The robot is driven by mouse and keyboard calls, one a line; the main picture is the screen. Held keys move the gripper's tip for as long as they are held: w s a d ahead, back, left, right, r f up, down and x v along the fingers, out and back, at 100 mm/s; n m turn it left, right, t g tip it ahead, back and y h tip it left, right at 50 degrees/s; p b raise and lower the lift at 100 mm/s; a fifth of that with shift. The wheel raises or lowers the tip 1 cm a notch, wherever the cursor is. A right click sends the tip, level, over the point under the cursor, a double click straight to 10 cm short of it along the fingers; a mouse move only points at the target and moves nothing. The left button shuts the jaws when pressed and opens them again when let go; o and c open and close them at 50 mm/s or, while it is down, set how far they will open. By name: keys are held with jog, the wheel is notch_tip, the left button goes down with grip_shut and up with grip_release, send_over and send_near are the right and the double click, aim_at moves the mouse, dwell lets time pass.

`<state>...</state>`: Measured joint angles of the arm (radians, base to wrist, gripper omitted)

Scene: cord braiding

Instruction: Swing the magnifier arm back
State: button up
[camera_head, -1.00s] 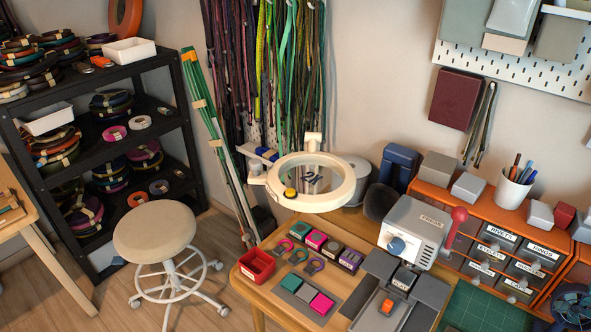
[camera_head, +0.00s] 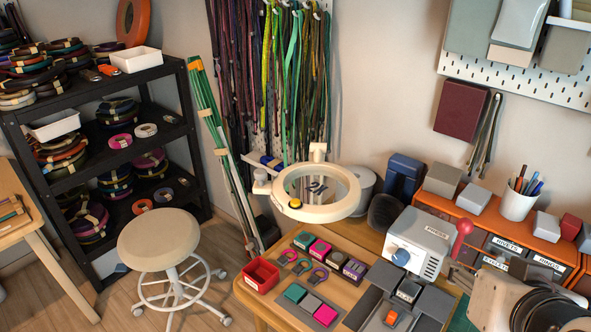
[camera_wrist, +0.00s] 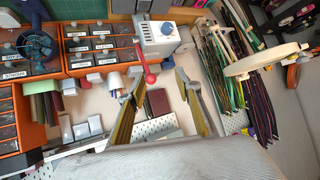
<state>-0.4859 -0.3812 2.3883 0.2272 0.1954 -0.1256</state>
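The magnifier (camera_head: 346,207) is a cream ring with a clear lens and a yellow knob on its near-left rim. In the head view it hangs over the back left of the workbench. Its arm (camera_head: 318,153) shows behind the ring, in front of the hanging cords. In the wrist view the magnifier (camera_wrist: 262,62) appears nearly edge-on at the upper right. My gripper (camera_wrist: 160,76) shows in the wrist view with its fingers spread and nothing between them. It is apart from the magnifier, which lies right of the fingers there. The gripper's fingers are not visible in the head view.
The press (camera_head: 420,241) with a red-knobbed lever and the orange drawer unit (camera_head: 455,207) stand right of the magnifier. A red bin (camera_head: 262,275) and small blocks lie on the bench below it. A stool (camera_head: 158,240) stands left. Cords (camera_head: 290,90) hang behind.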

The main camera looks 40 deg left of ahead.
jog(key=w+a+r+n+y, duration=0.1)
jog(key=w+a+r+y, duration=0.1)
jog(key=a, duration=0.9)
jog(key=n+t+y, duration=0.3)
jog(key=y, duration=0.2)
send_near(260, 175)
jog(key=x, duration=0.3)
jog(key=shift+w+a+f, duration=0.1)
jog(key=shift+f, duration=0.05)
jog(key=shift+w+a, duration=0.15)
jog(key=shift+x, duration=3.75)
grip_shut()
